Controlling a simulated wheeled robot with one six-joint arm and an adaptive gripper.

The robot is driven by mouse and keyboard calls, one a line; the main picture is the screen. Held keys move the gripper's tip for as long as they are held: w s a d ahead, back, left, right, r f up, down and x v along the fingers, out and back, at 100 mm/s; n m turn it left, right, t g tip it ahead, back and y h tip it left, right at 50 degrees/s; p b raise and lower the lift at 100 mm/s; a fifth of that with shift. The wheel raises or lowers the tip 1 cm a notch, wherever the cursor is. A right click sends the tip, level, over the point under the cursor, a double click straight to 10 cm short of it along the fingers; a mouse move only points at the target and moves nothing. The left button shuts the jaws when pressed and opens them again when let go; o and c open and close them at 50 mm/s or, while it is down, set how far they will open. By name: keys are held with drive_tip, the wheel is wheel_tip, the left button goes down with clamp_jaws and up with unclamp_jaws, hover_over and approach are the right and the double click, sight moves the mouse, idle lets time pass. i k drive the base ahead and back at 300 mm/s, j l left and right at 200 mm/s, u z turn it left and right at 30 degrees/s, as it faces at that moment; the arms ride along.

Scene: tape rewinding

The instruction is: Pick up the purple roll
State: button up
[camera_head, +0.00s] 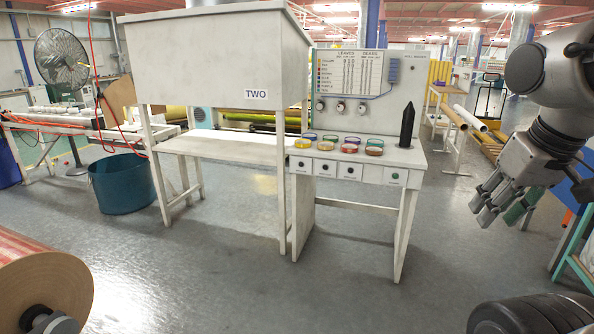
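Several small coloured tape rolls lie in two rows on the white workbench (418,160) in the middle of the view. My gripper (499,212) hangs at the right, pointing down and left, clear of the bench. Its fingers look spread apart, with nothing seen between them.
A tall black pointed post (407,125) stands at the bench's right end. A backboard with a chart (348,75) rises behind the rolls. A large white box labelled TWO (220,60) stands left of the bench. The floor in front is clear.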

sight(350, 139)
drive_tip(key=i+j, duration=0.1)
drive_tip(key=i, duration=2.15)
drive_tip(key=i+z, duration=0.35)
drive_tip(key=i, duration=0.2)
drive_tip(key=i+j+z, duration=0.35)
drive_tip(key=i, duration=0.2)
drive_tip(key=l, duration=0.05)
